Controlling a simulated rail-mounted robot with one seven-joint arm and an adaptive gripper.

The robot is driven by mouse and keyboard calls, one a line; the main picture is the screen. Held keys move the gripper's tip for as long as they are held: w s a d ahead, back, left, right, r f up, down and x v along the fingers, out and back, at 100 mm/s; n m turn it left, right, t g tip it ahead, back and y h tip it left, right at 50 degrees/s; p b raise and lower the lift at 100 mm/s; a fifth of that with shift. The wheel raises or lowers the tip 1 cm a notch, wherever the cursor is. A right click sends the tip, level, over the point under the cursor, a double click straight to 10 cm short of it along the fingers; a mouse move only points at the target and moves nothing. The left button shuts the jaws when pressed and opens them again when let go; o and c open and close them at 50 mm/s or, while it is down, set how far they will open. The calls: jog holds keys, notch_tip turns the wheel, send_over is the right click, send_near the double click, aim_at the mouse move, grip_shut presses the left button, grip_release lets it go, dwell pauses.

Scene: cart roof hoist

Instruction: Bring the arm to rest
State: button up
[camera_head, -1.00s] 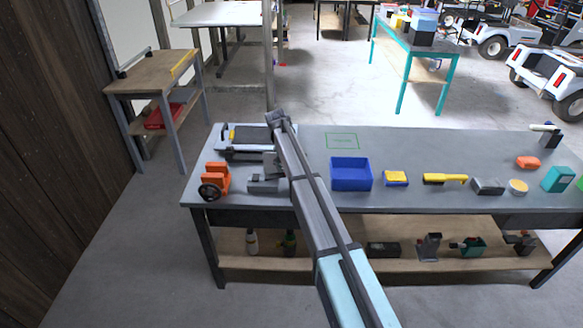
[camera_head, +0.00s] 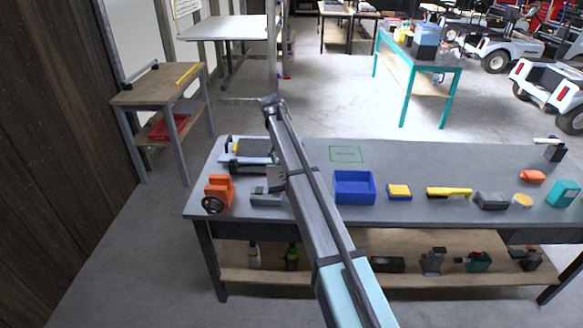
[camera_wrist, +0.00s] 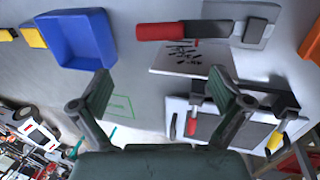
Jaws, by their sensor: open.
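My gripper (camera_wrist: 162,92) is open in the wrist view, its two fingers wide apart with nothing between them. It hangs above the grey workbench (camera_head: 420,160). In the head view my arm reaches over the bench's left part and largely hides the gripper. Below the fingers in the wrist view lie a white card with small black marks (camera_wrist: 190,62) and a red-handled tool (camera_wrist: 168,31) by a grey plate. A dark clamp-like fixture (camera_wrist: 262,97) is to the right.
A blue bin (camera_head: 354,188) stands right of my arm, with a yellow-and-blue box (camera_head: 399,192) and a yellow tool (camera_head: 449,193) farther right. An orange vise (camera_head: 218,193) sits at the bench's left end. A green outline (camera_head: 346,154) marks bare bench behind the bin.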

jog(key=shift+a+r, duration=0.1)
jog(key=shift+r, duration=0.4)
jog(key=s+d+f+n+y, duration=0.1)
jog(key=s+d+f, duration=0.2)
jog(key=s+f, duration=0.75)
jog(key=s+d+f+g, duration=0.1)
jog(key=s+d+f, duration=0.2)
jog(key=s+f, duration=0.8)
jog(key=s+d+f+n+y, duration=0.1)
jog(key=s+d+f, duration=0.2)
jog(key=s+f, duration=0.8)
jog(key=s+d+f+g, duration=0.2)
jog(key=s+f, duration=0.2)
jog(key=s, duration=0.8)
jog(key=s+d+f+g, duration=0.1)
jog(key=s+f, duration=0.3)
jog(key=s, duration=0.9)
jog(key=s+d+f+m+g+y, duration=0.1)
jog(key=s+d+f, duration=0.3)
jog(key=s, duration=0.9)
jog(key=shift+f+g, duration=0.5)
jog(key=shift+g, duration=0.3)
